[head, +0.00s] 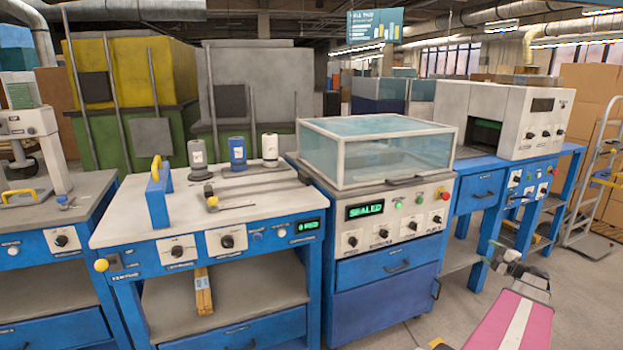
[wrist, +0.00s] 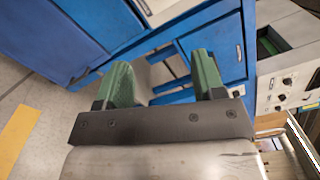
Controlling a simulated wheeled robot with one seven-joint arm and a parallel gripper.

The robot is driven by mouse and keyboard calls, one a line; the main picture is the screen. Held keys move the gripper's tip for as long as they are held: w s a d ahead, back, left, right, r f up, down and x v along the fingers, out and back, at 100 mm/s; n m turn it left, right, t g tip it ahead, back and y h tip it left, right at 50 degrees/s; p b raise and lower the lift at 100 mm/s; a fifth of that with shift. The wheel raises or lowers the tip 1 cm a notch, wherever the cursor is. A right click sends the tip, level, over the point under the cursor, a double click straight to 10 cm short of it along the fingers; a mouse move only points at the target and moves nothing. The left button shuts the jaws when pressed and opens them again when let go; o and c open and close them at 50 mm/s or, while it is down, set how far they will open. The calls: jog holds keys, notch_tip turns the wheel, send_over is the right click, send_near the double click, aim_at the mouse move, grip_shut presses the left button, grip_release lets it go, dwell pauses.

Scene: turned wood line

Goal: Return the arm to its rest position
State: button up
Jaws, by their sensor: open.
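My gripper (wrist: 158,88) shows in the wrist view with its two green fingers wide apart and nothing between them. Beyond the fingers are blue bench fronts and the grey floor. In the head view my arm is at the lower right, a pink and white link with a dark end part (head: 525,270) raised in front of the floor. The fingertips cannot be made out clearly there. The arm is apart from the benches in the head view.
A cabinet with a clear cover (head: 375,150) and a display reading "SEALED" (head: 365,210) stands in the middle. A blue bench with a grey machine (head: 505,120) is at right. A trolley (head: 590,200) stands at far right. Floor is clear around my arm.

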jog(key=a+f+n+g+y, duration=0.1)
jog(key=a+f+n+g, duration=0.15)
jog(key=a, duration=0.65)
jog(key=a+f+n+g, duration=0.2)
jog(key=a+n+g, duration=0.15)
jog(key=a, duration=0.65)
jog(key=a+f+n+g+y, duration=0.15)
jog(key=a+g, duration=0.25)
jog(key=a, duration=0.5)
jog(key=s+a+f+n+g+h, duration=0.2)
jog(key=s+a+n+g+h, duration=0.1)
jog(key=s+a, duration=0.4)
jog(key=s+a+f+n+g+h, duration=0.1)
jog(key=s+a+n+g+h, duration=0.2)
jog(key=a, duration=1)
jog(key=s+n+h, duration=0.3)
jog(key=s+n, duration=0.1)
jog(key=shift+s+a+f+g, duration=0.15)
jog(key=shift+s+f+g, duration=0.15)
jog(key=shift+s+f, duration=0.05)
jog(key=shift+h, duration=0.25)
